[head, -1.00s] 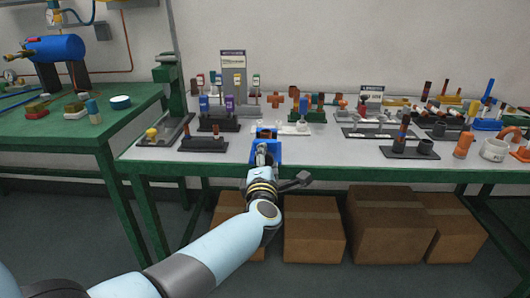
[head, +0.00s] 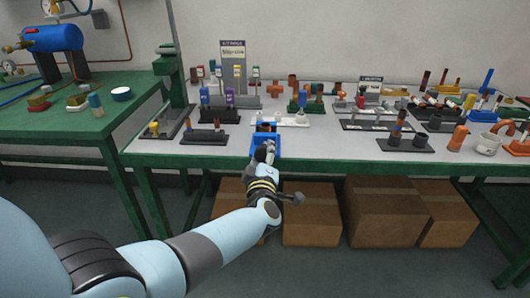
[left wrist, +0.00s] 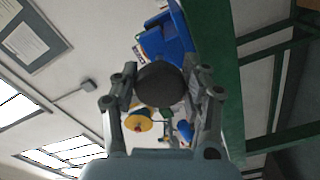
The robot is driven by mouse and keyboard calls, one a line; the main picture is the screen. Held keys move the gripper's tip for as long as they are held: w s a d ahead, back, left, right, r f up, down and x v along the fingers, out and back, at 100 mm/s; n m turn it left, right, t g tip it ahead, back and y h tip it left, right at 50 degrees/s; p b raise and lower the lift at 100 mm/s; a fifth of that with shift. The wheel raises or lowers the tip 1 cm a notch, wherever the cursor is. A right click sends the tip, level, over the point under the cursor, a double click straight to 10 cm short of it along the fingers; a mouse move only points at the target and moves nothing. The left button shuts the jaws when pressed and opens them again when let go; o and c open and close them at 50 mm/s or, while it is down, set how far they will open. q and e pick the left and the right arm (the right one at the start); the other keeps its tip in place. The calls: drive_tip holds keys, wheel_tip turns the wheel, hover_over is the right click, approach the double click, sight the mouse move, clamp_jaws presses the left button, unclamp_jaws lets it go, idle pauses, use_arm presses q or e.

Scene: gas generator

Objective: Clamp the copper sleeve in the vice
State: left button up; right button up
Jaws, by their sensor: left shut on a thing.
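The blue vice (head: 257,146) stands at the front edge of the grey-topped bench, and its blue body also shows in the left wrist view (left wrist: 166,40). A copper-brown piece (head: 266,127), possibly the copper sleeve, shows at the top of the vice; I cannot tell how tightly it sits. My left gripper (head: 264,157) is at the front of the vice. In the left wrist view, its fingers (left wrist: 160,90) are shut on a dark round knob (left wrist: 160,82) in front of the vice. My right gripper is out of view.
Racks of coloured parts stand behind the vice, including a black rack (head: 204,137) to its left and a dark holder (head: 402,145) to its right. A green table (head: 60,120) is at left. Cardboard boxes (head: 310,218) lie under the bench.

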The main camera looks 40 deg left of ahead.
use_arm(q)
drive_tip(key=shift+d+f+m, duration=0.1)
drive_tip(key=shift+f+m, duration=0.05)
drive_tip(key=shift+m, duration=0.15)
drive_tip(key=o, duration=1.1)
drive_tip(key=shift+o, duration=0.2)
drive_tip(key=v, duration=1.2)
drive_tip(key=shift+s, duration=0.1)
